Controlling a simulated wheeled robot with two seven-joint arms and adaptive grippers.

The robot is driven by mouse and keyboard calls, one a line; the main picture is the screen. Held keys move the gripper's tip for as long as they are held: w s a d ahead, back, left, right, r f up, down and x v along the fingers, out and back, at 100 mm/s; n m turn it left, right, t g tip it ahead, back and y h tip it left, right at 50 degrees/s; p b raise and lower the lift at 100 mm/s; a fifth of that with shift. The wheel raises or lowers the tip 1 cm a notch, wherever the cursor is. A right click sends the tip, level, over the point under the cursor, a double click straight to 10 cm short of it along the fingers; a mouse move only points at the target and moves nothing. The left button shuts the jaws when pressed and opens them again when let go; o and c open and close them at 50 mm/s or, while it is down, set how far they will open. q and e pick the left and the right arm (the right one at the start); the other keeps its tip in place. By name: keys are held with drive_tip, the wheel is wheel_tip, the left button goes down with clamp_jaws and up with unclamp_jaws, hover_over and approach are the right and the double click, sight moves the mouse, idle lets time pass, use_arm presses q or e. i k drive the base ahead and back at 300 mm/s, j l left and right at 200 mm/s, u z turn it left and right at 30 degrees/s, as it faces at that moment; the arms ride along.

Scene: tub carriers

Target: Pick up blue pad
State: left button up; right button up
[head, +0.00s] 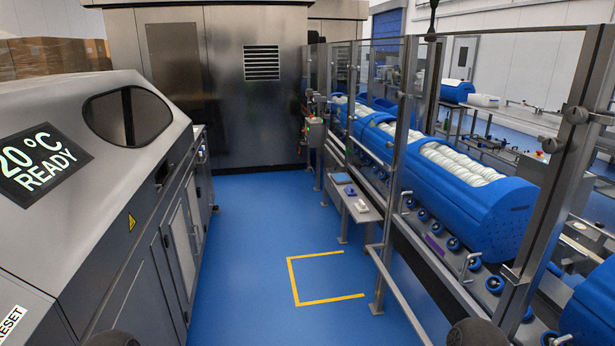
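A small flat blue pad (341,178) lies at the far end of a narrow grey metal shelf (366,216) beside the glazed fence on the right. A small white and blue item (361,205) lies nearer on the same shelf, and another small blue item (350,191) lies between them. They are too small to make out in detail. Neither of my grippers is in view; only dark rounded parts, which seem to be my arms, show at the bottom edge. The shelf is well ahead of me, and nothing touches the pad.
A grey machine with a "20 °C READY" display (42,160) stands close on the left. Glazed fence posts (391,170) stand on the right, with blue tubs (480,215) of white items on a conveyor behind. Blue floor with a yellow corner marking (292,280) is clear between.

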sight(351, 192)
drive_tip(key=i, duration=2.05)
